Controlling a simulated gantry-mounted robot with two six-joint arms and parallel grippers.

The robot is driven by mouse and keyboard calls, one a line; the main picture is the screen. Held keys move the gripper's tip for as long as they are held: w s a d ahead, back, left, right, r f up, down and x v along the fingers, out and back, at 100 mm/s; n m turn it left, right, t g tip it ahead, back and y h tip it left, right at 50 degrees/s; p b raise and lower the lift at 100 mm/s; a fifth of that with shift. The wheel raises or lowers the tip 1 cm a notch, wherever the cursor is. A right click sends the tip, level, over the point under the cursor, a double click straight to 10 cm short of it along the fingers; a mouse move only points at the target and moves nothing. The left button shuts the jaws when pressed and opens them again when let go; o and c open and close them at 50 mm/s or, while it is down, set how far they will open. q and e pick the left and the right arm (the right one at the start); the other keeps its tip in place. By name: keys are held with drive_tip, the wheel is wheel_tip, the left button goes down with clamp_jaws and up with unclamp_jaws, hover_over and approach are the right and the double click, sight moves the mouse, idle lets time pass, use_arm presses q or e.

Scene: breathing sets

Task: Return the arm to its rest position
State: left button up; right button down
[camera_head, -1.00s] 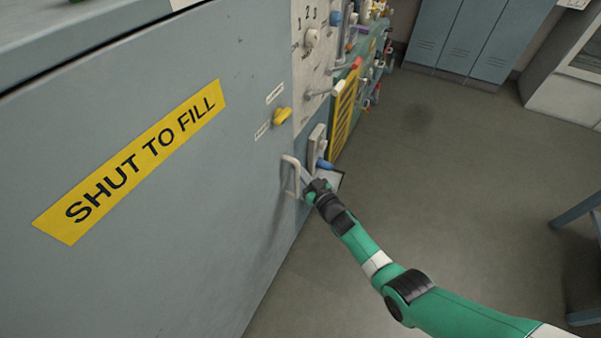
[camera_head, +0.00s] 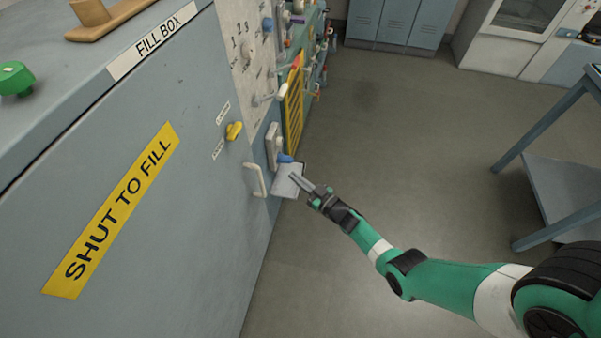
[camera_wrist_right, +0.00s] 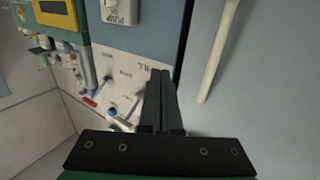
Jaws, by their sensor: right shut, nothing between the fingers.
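My right arm (camera_head: 440,280) is green and white and comes in from the lower right in the head view. My right gripper (camera_head: 295,178) is shut and empty. It stands out in front of the fill box door (camera_head: 190,240), just right of the pale door handle (camera_head: 254,180), apart from it. In the right wrist view the two dark fingers (camera_wrist_right: 160,85) lie together, with the pale handle bar (camera_wrist_right: 218,50) to their right. My left gripper is not in view.
A yellow knob (camera_head: 234,131) and a blue-ended lever (camera_head: 284,158) stick out near the gripper. The panel with several valves (camera_head: 290,70) runs behind. A blue-grey table (camera_head: 560,190) stands at right. The floor (camera_head: 410,150) between is clear.

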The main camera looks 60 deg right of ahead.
drive_tip(key=shift+s+d, duration=0.2)
drive_tip(key=shift+s, duration=0.45)
